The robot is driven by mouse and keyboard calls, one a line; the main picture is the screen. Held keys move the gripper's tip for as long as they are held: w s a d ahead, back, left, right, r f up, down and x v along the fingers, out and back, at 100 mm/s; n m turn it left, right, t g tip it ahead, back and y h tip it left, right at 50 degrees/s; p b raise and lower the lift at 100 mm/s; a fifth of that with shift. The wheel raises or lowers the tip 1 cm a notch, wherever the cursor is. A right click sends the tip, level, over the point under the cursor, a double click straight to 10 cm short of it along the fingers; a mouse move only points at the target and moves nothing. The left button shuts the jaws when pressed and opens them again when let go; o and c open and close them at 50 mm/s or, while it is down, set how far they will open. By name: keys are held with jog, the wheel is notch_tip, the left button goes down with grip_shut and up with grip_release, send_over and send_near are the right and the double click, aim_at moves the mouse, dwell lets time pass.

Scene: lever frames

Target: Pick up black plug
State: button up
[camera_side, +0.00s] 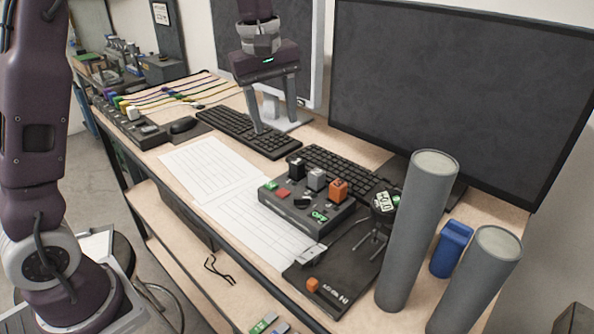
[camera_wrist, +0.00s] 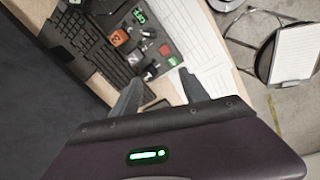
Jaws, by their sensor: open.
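The black plug (camera_side: 296,166) stands upright at the back left of the dark control box (camera_side: 306,214). A grey plug (camera_side: 316,179) and an orange plug (camera_side: 338,190) stand in a row to its right. My gripper (camera_side: 273,125) is open and empty, above the keyboard and behind-left of the black plug in the side view. In the wrist view my gripper (camera_wrist: 158,82) shows both fingers apart, touching no plug.
A large monitor (camera_side: 450,90) stands behind the box. Two grey cylinders (camera_side: 415,230) and a blue object (camera_side: 451,249) are at the right. Two keyboards (camera_side: 235,128) lie behind and left of the box. Paper sheets (camera_side: 212,168) cover the flat area at the left.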

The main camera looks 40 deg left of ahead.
aim_at(297, 161)
jog(key=w+f+n, duration=0.1)
jog(key=w+f, duration=0.1)
jog(key=f, duration=0.1)
jog(key=w+a+f+n+g, duration=0.1)
jog(key=w+f+n, duration=0.1)
jog(key=w, duration=0.1)
jog(key=w+a+f+n, duration=0.1)
jog(key=w+f, duration=0.1)
jog(key=f, duration=0.1)
jog(key=shift+w+a+f+n+g, duration=0.1)
jog(key=shift+w+f+n+g, duration=0.2)
jog(key=shift+w+f, duration=0.05)
jog(key=f, duration=0.7)
jog(key=shift+w+f, duration=0.3)
jog(key=shift+c, duration=0.4)
grip_shut()
